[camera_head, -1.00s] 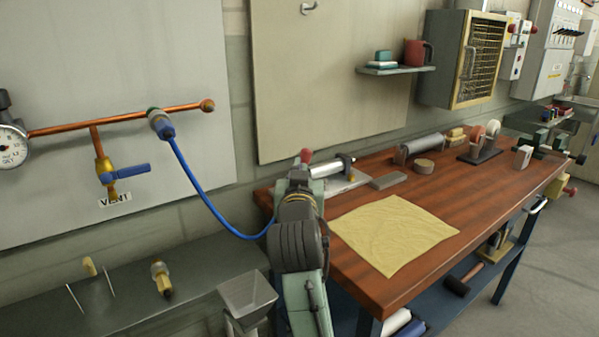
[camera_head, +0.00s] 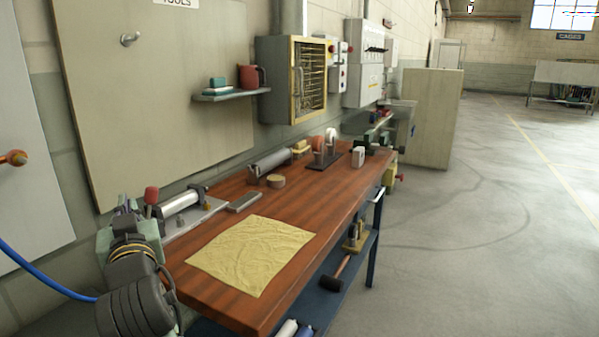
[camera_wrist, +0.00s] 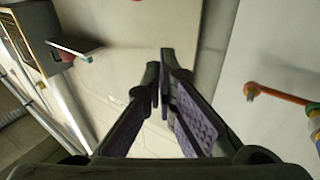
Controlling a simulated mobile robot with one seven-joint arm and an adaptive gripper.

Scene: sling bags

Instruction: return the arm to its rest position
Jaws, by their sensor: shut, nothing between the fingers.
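My gripper (camera_wrist: 161,78) shows in the wrist view, with its two dark fingers with purple pads brought together at the tips and nothing between them. It faces the pale wall board (camera_wrist: 135,45) at a tilted angle. In the head view, part of my arm stands at the lower left, beside the near left corner of the wooden workbench (camera_head: 225,300). I cannot make out the fingers there.
A yellow cloth (camera_head: 250,255) lies on the bench. A clamp-like tool (camera_head: 180,205) sits by my arm. A blue hose (camera_head: 45,285) runs behind the arm. A shelf (camera_head: 232,94) and a cage-fronted cabinet (camera_head: 290,80) hang on the wall. The floor at right (camera_head: 470,240) is clear.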

